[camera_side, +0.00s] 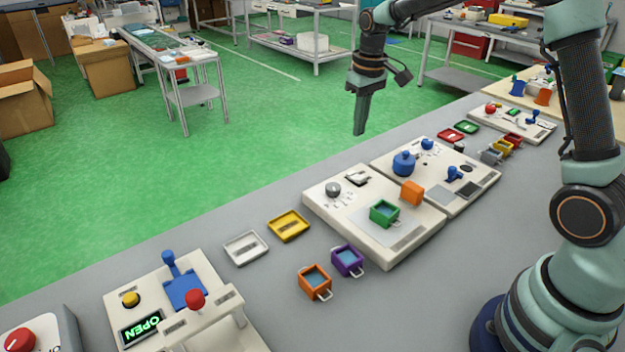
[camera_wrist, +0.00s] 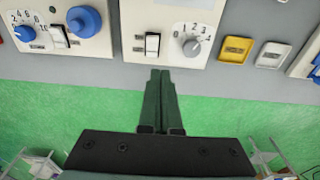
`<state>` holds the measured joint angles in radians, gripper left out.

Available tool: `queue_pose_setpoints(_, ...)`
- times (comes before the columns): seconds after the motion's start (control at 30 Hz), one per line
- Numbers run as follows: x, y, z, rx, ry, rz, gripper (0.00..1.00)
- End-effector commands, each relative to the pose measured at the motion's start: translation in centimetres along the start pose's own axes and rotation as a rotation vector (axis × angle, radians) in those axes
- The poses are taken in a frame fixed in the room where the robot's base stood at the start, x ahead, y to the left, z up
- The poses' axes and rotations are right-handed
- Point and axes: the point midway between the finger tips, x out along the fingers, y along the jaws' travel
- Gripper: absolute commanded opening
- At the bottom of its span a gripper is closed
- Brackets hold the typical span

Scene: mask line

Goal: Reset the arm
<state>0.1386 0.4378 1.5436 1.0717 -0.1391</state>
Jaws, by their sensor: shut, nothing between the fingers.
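My gripper (camera_side: 360,117) hangs pointing down, raised above the far edge of the grey workbench (camera_side: 285,195). In the wrist view my gripper (camera_wrist: 160,74) shows two dark green fingers pressed together with nothing between them. Its tips appear just short of a cream panel (camera_wrist: 175,12) with a rocker switch (camera_wrist: 152,44) and a grey numbered knob (camera_wrist: 192,47). My gripper touches nothing that I can see.
Cream panels with a green box (camera_side: 384,213), an orange block (camera_side: 412,193) and a blue knob (camera_side: 404,164) stand on the bench. An orange box (camera_side: 315,281), a purple box (camera_side: 347,261), a yellow tray (camera_side: 289,226) and a white tray (camera_side: 245,248) lie left of them. Air around my gripper is clear.

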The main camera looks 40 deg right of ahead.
Motion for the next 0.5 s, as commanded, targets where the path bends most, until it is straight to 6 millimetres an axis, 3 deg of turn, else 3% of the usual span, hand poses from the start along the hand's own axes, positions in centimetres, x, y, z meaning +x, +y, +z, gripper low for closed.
queue_pose_setpoints(0.03,-1.6,-0.5,0.8,-0.002,0.029,0.003,0.00)
queue_pose_setpoints(0.2,-5.3,-2.1,3.7,-0.002,0.103,0.008,0.00)
queue_pose_setpoints(0.5,-9.2,-4.4,10.0,0.000,0.236,0.007,0.00)
